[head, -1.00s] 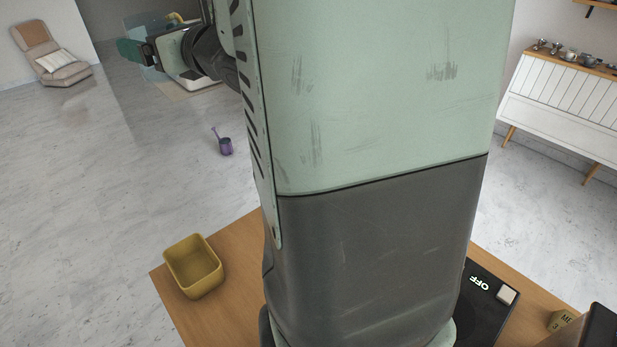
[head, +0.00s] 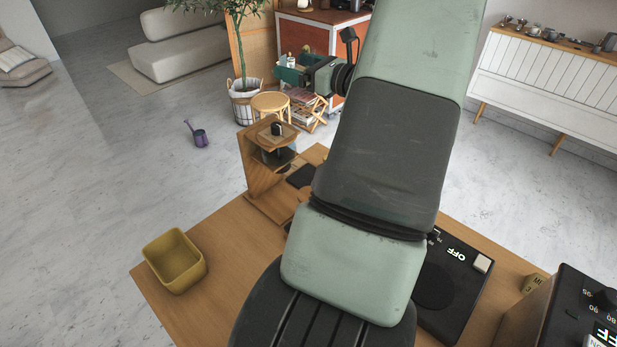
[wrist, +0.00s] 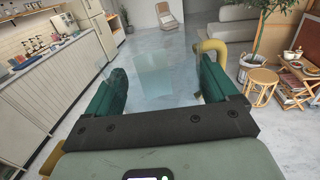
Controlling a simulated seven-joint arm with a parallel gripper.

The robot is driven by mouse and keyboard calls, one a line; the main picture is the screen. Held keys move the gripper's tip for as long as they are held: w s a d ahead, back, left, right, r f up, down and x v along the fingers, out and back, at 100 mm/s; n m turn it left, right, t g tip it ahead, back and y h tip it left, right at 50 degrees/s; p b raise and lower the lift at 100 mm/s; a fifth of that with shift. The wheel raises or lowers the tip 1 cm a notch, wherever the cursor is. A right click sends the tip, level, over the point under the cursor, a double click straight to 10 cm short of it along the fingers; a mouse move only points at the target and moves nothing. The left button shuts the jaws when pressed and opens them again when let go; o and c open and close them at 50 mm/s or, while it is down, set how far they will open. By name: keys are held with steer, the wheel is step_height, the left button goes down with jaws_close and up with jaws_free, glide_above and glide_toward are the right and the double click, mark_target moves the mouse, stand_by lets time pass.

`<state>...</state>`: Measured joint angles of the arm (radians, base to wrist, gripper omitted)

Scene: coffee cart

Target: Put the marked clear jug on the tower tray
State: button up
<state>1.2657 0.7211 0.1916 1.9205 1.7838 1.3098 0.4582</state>
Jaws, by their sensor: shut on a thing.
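The clear jug (wrist: 155,78), see-through with a yellow handle (wrist: 213,52), is between my green fingers in the wrist view. My gripper (wrist: 163,72) is shut on it. In the head view my gripper (head: 290,73) is up and beyond the wooden tower; the jug is hard to make out there. The tower (head: 258,165) stands at the counter's far edge. Its top tray (head: 262,137) bears a small dark object (head: 277,128). A mark on the jug cannot be made out.
A yellow bin (head: 175,262) stands on the wooden counter (head: 215,240) at the left. A black hob (head: 450,285) is at the right, by a dark appliance (head: 575,310). A round stool (head: 271,104) and a potted plant (head: 243,95) stand on the floor beyond.

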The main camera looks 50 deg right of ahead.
steer(key=f, duration=0.1)
steer(key=s+d+f, duration=0.1)
steer(key=f, duration=0.1)
steer(key=shift+s+d, duration=0.3)
steer(key=shift+d, duration=0.1)
step_height(320, 180, down, 26)
steer(key=shift+f, duration=0.15)
steer(key=o, duration=1)
steer(key=shift+o, duration=0.2)
steer(key=s, duration=0.4)
steer(key=s+d, duration=0.1)
steer(key=s, duration=0.7)
steer(key=shift+d, duration=0.25)
steer(key=shift+w, duration=0.1)
